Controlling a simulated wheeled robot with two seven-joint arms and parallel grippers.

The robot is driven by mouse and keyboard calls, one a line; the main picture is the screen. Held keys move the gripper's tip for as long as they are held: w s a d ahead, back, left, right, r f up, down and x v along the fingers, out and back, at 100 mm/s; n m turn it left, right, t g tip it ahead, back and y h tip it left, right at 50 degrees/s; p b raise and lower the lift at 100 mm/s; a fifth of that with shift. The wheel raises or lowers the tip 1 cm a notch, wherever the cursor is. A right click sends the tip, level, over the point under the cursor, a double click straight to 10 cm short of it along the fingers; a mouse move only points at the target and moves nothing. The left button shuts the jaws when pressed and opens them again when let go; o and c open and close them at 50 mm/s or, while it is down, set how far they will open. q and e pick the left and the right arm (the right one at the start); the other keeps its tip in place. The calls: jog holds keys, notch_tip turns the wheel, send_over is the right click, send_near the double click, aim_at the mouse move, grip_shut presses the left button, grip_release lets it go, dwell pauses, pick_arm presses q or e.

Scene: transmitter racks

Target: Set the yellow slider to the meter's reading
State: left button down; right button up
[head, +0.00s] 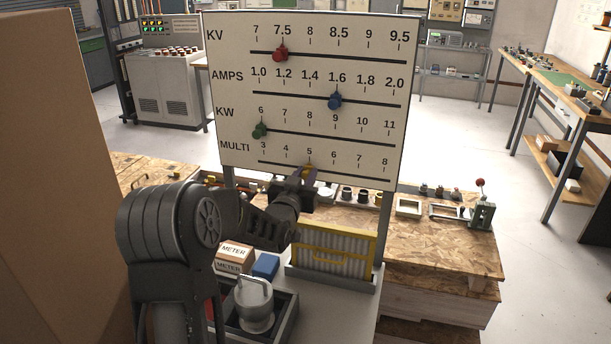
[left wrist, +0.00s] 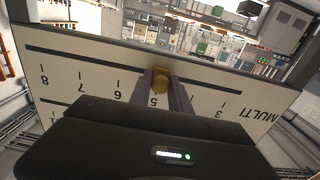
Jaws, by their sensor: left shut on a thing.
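The white slider board (head: 235,90) stands upright with four scales: KV, AMPS, KW and MULTI. The yellow slider (head: 308,167) sits on the lowest track, MULTI, at about 5. My left gripper (head: 309,174) is at that slider, its fingers shut on the yellow knob. In the left wrist view the yellow knob (left wrist: 161,82) shows between the two fingertips, near the 5, with the board upside down. The knob is partly hidden by the fingers. No meter dial can be read in these frames. My right gripper is not in view.
A red slider (head: 280,54) is near 7.5, a blue slider (head: 335,101) near 1.6, and a green slider (head: 260,130) near 6. A wooden bench (head: 440,250) lies behind.

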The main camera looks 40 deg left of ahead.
aim_at(385, 179)
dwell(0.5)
pick_arm(q)
jog(key=shift+w+d+b, duration=0.15)
jog(key=shift+d+b, duration=0.15)
jog(key=shift+d, duration=0.1)
jog(key=d+b, duration=0.1)
jog(key=d, duration=0.1)
jog(key=w+d, duration=0.1)
jog(key=d, duration=0.1)
jog(key=w+d+b, duration=0.1)
jog(key=d, duration=0.1)
jog(key=shift+w+d+f+b, duration=0.15)
jog(key=shift+d+f+b, duration=0.05)
jog(key=shift+d+b, duration=0.1)
jog(key=w+d, duration=0.1)
jog(key=d, duration=0.2)
jog(key=w+d, duration=0.1)
jog(key=d, duration=0.3)
jog(key=w+d, duration=0.2)
jog(key=d, duration=0.2)
jog(key=shift+d+r+b, duration=0.2)
jog(key=shift+r+b, duration=0.05)
jog(key=shift+b, duration=0.1)
jog(key=c, duration=1.3)
grip_release()
jog(key=shift+d, duration=0.15)
jog(key=shift+o, duration=0.2)
